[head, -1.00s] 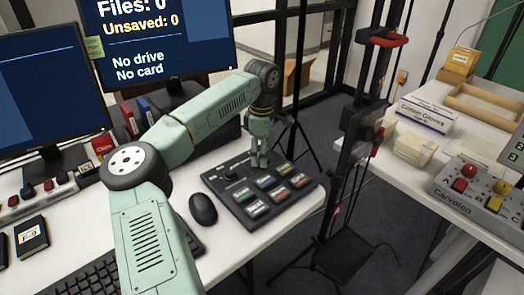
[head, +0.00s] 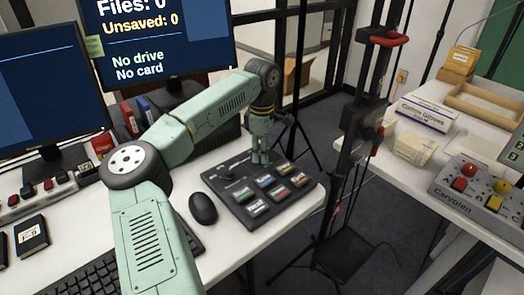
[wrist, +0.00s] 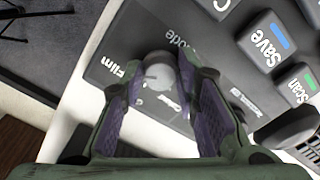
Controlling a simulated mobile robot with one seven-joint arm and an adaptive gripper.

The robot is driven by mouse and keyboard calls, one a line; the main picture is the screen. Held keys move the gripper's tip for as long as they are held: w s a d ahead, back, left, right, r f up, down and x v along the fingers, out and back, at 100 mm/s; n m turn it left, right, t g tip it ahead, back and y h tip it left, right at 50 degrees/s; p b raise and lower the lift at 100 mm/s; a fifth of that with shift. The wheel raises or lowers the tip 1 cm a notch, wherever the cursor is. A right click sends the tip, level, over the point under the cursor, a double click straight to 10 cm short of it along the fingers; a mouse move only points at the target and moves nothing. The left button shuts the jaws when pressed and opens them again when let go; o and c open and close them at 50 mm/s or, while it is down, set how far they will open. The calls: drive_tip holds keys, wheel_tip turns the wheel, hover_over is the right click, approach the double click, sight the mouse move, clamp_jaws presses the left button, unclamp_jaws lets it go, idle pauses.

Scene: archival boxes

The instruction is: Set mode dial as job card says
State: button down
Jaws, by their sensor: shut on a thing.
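The mode dial (wrist: 158,72) is a small grey knob on the dark control panel (wrist: 215,50). Printing around it reads "Mode", "Film" and what looks like "Color"; the dial's pointer direction is not clear. My gripper (wrist: 160,66) has a finger on either side of the dial and is shut on it. In the head view my gripper (head: 260,157) points down at the back right part of the panel (head: 235,207) and hides the dial. I cannot make out a job card with readable text.
The monitor (head: 155,35) reads "No drive, No card". A black mouse (head: 203,208) lies left of the panel, beside a keyboard (head: 95,280). A dark upright stand (head: 358,135) rises right of the desk. A side table holds a "Carvolen" button box (head: 465,205) and a glove box (head: 425,115).

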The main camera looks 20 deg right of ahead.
drive_tip(key=n, duration=0.5)
drive_tip(key=shift+n, duration=0.4)
drive_tip(key=n+b, duration=0.1)
drive_tip(key=n, duration=0.5)
drive_tip(key=n+b, duration=0.1)
drive_tip(key=n, duration=0.5)
drive_tip(key=shift+f+n, duration=0.1)
drive_tip(key=shift+n, duration=0.2)
drive_tip(key=n+b, duration=0.1)
drive_tip(key=n, duration=0.4)
drive_tip(key=shift+n, duration=0.3)
drive_tip(key=c, duration=1.2)
unclamp_jaws()
